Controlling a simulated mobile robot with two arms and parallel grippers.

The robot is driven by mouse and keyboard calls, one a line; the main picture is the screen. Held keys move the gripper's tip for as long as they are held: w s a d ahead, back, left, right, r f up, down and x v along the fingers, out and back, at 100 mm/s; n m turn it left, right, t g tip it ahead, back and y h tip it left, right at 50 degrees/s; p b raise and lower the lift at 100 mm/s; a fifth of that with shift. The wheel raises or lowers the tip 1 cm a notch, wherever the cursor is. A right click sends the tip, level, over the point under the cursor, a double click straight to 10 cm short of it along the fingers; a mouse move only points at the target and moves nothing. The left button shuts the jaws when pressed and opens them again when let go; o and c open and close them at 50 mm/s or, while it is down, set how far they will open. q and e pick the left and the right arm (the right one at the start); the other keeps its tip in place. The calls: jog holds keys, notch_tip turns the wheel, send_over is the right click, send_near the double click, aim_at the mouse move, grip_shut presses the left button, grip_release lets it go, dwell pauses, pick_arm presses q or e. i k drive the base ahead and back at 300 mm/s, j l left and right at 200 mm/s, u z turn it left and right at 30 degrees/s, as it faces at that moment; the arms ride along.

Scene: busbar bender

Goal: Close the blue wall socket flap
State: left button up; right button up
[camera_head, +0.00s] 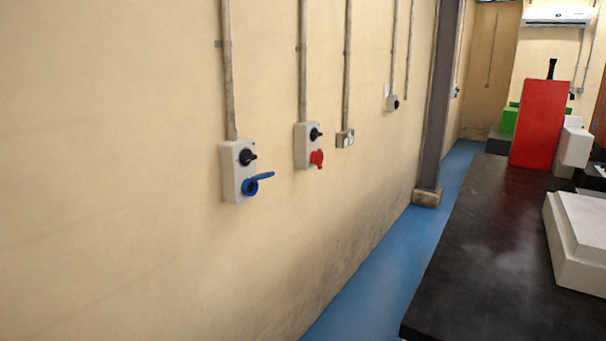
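A white wall socket box (233,189) with a black rotary knob (247,157) is mounted on the beige wall, left of the picture's middle. A blue socket (250,187) sits at its lower front. Its blue flap (262,176) stands open, sticking out from the wall to the right, roughly level. Neither of my grippers shows in the head view.
A similar white box (302,150) with a red socket (317,158) is farther along the wall. A black-topped table (480,260) bearing a white block (580,235) stands at the right. Blue floor (375,275) runs between the wall and table. A grey column (436,110) stands by the wall.

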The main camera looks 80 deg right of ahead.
aim_at(267, 174)
jog(key=l+z, duration=0.1)
jog(key=z, duration=2.2)
